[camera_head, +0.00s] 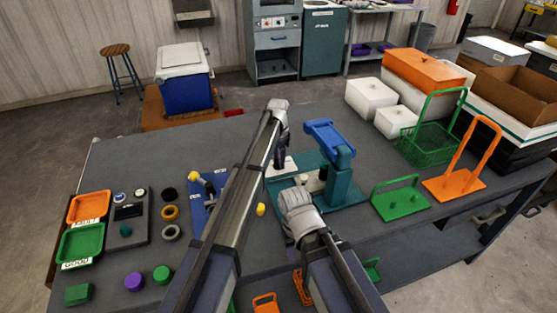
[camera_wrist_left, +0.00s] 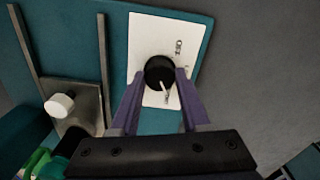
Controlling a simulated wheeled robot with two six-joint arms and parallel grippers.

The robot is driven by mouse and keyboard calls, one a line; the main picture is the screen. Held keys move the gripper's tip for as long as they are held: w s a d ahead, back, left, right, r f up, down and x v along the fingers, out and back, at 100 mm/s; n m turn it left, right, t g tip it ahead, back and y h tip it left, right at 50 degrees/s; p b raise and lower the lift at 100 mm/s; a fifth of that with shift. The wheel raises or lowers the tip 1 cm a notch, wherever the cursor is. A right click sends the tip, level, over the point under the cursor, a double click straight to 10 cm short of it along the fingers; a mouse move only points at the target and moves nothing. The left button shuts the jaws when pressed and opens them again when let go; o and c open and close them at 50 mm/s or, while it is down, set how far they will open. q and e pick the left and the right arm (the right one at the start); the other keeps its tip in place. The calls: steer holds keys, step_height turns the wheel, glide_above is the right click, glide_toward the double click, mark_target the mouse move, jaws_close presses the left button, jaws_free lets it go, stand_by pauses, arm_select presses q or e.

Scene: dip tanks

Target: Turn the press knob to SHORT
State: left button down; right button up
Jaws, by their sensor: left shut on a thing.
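The teal press (camera_head: 342,180) with a blue top stands mid-table. Its white dial plate (camera_wrist_left: 193,34) carries a black round knob (camera_wrist_left: 159,71) with a white pointer line. In the left wrist view the pointer points down and slightly right. Small lettering above right of the knob is too small to read surely, and the gripper hides the plate's lower part. My left gripper (camera_wrist_left: 160,92) is shut on the knob, one purple finger on each side. In the head view my left gripper (camera_head: 280,157) is at the press's left side. My right arm ends in front of the press; its fingers are hidden.
A metal strip with a white knob (camera_wrist_left: 60,104) lies left of the dial. Green (camera_head: 402,200) and orange (camera_head: 455,184) racks stand right of the press. A blue fixture (camera_head: 202,190) and trays (camera_head: 82,243) are left. The table's back left is clear.

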mark_target(278, 162)
arm_select(q)
steer(key=shift+c, duration=1.9)
jaws_free()
steer(key=shift+r, duration=0.1)
step_height(278, 162, up, 8)
steer(key=p, duration=0.8)
steer(key=shift+f, duration=0.2)
